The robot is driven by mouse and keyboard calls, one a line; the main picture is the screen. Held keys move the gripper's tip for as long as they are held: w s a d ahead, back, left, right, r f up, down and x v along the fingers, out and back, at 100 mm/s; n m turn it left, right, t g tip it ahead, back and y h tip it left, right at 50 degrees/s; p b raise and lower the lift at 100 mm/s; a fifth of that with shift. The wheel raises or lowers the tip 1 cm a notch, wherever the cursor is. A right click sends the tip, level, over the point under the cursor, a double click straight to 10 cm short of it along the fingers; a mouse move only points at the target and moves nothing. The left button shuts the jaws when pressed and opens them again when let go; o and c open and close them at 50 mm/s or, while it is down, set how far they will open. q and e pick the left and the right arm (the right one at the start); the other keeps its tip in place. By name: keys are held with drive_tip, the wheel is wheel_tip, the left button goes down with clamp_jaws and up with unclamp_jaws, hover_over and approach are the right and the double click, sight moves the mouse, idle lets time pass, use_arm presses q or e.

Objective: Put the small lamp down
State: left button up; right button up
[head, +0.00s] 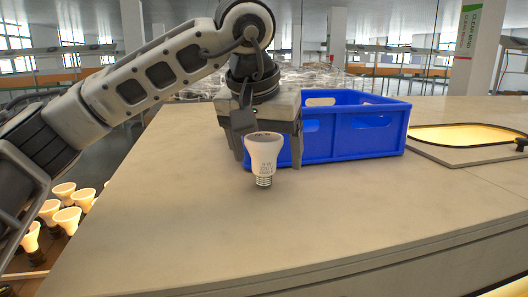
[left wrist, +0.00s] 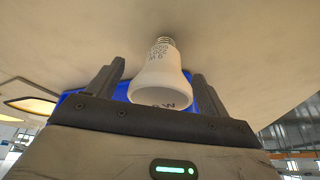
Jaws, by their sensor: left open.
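The small lamp (head: 263,157) is a white reflector bulb with dark print and a metal screw base. In the head view it is upright, base down, at the worktop (head: 180,215), in front of the blue crate. My left gripper (head: 270,155) points down around it, fingers open. In the left wrist view the lamp (left wrist: 163,78) lies between the two fingers (left wrist: 160,85), with gaps to both. Its base appears to meet the worktop, though contact is hard to confirm. My right gripper is in neither view.
A blue crate (head: 355,142) stands just behind and right of the lamp. A glowing inset panel (head: 465,134) is at the right. Several lit bulbs (head: 66,218) stand in a lower rack at the left. The worktop's front is clear.

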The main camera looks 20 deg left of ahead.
use_arm(q)
drive_tip(key=c, duration=1.2)
drive_tip(key=shift+o, duration=0.2)
drive_tip(key=shift+r, duration=0.1)
